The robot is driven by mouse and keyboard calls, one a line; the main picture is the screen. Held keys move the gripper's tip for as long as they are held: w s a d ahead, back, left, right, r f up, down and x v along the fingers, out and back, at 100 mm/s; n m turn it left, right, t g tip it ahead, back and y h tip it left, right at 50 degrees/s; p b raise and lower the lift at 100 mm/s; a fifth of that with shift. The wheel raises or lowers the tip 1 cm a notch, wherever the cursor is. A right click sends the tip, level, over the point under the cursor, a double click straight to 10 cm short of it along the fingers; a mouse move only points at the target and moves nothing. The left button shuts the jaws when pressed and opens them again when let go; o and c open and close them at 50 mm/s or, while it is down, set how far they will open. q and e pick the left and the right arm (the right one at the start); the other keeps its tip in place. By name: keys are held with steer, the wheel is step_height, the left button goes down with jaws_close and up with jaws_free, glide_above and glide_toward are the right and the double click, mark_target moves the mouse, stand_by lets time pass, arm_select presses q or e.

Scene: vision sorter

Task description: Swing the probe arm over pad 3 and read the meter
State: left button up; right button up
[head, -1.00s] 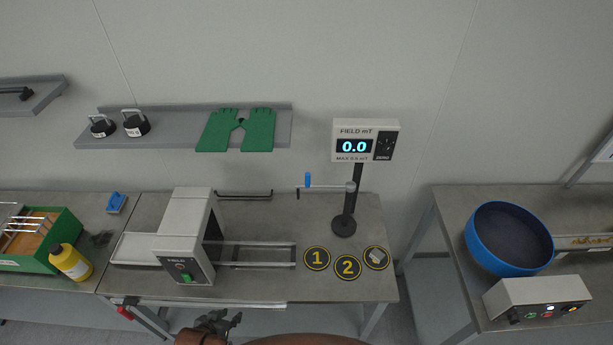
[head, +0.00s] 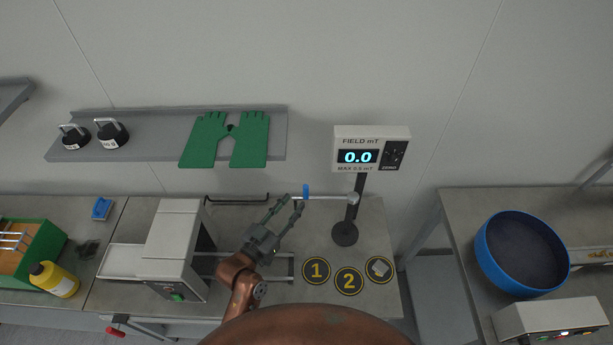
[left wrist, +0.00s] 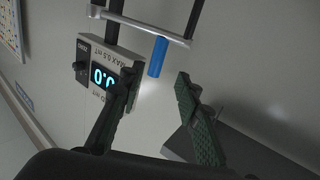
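The probe arm (head: 330,198) is a thin grey rod reaching left from the black meter stand (head: 345,233). A blue handle (head: 306,191) stands near its left end; it also shows in the left wrist view (left wrist: 158,56). The meter (head: 358,157) reads 0.0. Pad 3 (head: 370,278) is the rightmost round pad; a small grey block (head: 380,267) covers its number. My left gripper (head: 294,201) is open and empty, just left of the handle. In the left wrist view its fingers (left wrist: 157,79) are spread, with the handle beyond the gap. My right gripper is out of view.
Pad 1 (head: 316,270) and pad 2 (head: 348,281) lie left of pad 3. A grey machine (head: 176,235) with rails stands left on the bench. A blue bowl (head: 481,254) sits on the right bench.

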mark_target(304, 191)
arm_select(q)
steer(key=x, duration=0.4)
steer(key=p+x, duration=0.1)
steer(key=x, duration=0.1)
steer(key=shift+w+d+r, duration=0.15)
steer(key=shift+d+r, duration=0.25)
steer(key=shift+d, duration=0.1)
steer(key=shift+w+d, duration=0.2)
steer(key=shift+w, duration=0.15)
steer(key=c, duration=0.8)
jaws_close()
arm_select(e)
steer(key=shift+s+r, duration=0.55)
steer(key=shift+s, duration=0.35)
